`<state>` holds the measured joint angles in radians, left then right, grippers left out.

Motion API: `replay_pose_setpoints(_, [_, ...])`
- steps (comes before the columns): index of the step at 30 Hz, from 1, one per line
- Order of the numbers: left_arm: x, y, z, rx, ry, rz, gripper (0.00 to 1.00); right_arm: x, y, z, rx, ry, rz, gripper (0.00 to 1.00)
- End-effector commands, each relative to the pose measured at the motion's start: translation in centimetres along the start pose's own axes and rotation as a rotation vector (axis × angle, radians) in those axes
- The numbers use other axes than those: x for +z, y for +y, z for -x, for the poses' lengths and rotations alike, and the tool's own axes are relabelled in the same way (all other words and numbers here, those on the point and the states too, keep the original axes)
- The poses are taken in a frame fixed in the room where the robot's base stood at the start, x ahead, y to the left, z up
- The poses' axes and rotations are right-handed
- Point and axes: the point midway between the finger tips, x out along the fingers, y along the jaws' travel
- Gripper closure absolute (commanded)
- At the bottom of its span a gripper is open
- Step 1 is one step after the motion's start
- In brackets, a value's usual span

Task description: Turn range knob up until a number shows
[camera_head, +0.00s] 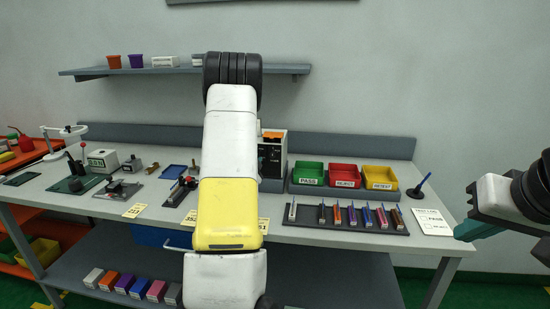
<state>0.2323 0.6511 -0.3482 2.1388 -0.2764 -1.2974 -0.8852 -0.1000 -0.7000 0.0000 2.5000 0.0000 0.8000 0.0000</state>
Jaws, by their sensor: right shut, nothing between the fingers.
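A white box-shaped instrument with a black front panel (271,152) stands at the back of the bench, partly hidden by my white and yellow arm. No range knob or number can be made out on it. My right gripper (466,232) shows at the right edge, with teal fingers, shut and empty. It is in front of the bench's right end, far from both boxes. My left gripper is not in view.
The grey bench (330,233) holds green, red and yellow bins (345,176) and a tray of several coloured tools (340,217). A white card (432,222) and a blue-handled stand (419,187) are near the right end. A wall shelf (130,71) is behind.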

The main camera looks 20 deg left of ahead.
Motion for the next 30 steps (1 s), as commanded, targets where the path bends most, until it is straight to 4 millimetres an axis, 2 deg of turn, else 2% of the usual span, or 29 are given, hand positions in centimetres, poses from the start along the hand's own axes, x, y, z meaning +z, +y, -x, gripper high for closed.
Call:
replay_pose_setpoints(14, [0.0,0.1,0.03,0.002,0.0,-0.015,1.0,0.0,0.0,0.0,0.0,0.0,0.0,1.0])
replay_pose_setpoints(15, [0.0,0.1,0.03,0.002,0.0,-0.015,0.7,0.0,0.0,0.0,0.0,0.0,0.0,1.0])
replay_pose_setpoints(18, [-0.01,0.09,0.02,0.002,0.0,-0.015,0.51,0.0,0.0,0.0,0.0,0.0,0.0,1.0])
replay_pose_setpoints(26, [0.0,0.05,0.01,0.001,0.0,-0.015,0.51,0.0,0.0,0.0,0.0,0.0,0.0,1.0])
replay_pose_setpoints(30, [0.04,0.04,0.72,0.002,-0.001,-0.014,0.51,0.0,0.0,0.0,0.0,0.0,0.0,1.0])
